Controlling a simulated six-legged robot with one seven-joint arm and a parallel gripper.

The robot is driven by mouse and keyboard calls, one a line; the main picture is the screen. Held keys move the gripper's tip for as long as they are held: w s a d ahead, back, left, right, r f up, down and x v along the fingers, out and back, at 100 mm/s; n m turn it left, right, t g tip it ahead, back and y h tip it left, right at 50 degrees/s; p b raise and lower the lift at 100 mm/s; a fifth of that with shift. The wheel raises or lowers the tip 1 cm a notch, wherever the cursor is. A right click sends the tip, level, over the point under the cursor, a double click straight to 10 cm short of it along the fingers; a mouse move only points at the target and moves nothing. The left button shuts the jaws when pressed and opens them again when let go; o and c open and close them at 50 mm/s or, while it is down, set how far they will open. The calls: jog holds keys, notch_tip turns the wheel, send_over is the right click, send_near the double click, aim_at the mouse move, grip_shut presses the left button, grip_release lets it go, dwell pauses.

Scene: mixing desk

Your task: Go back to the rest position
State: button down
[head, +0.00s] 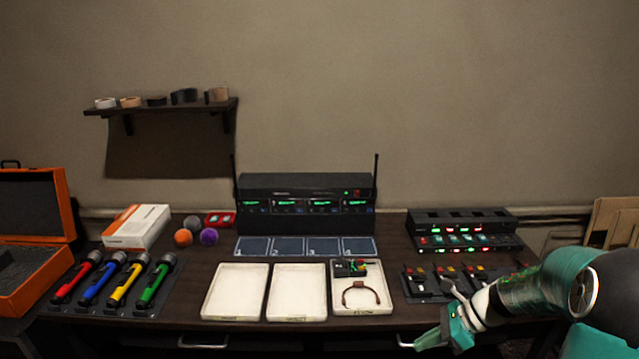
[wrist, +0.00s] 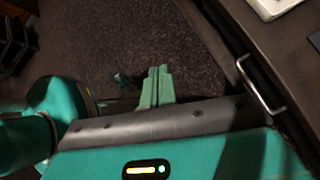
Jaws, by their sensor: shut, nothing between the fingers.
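My gripper (head: 432,340) is low at the front of the desk in the head view, at the end of my green arm, which comes in from the right. In the wrist view my gripper (wrist: 160,72) has its two green fingers together with nothing between them. It points down over the dark carpet, to the left of the desk edge. The gripper touches nothing that I can see.
The desk (head: 190,285) holds three white trays, the right one (head: 388,306) with items in it. Coloured microphones (head: 113,280) lie left, and black units (head: 460,230) stand right. A drawer handle (wrist: 262,88) sticks out near my gripper. Carpet (wrist: 100,40) below is clear.

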jog(key=s+a+r+n+t+h, duration=0.2)
jog(key=s+a+r+n+h, duration=0.2)
jog(key=s+r+n, duration=0.5)
jog(key=s+a+r+n+t+h, duration=0.2)
jog(key=s+a+r+n+h, duration=0.2)
jog(key=s+r+n, duration=0.5)
jog(key=shift+s+n+t+h, duration=0.4)
jog(key=shift+s+n, duration=0.45)
jog(key=shift+n, duration=1.45)
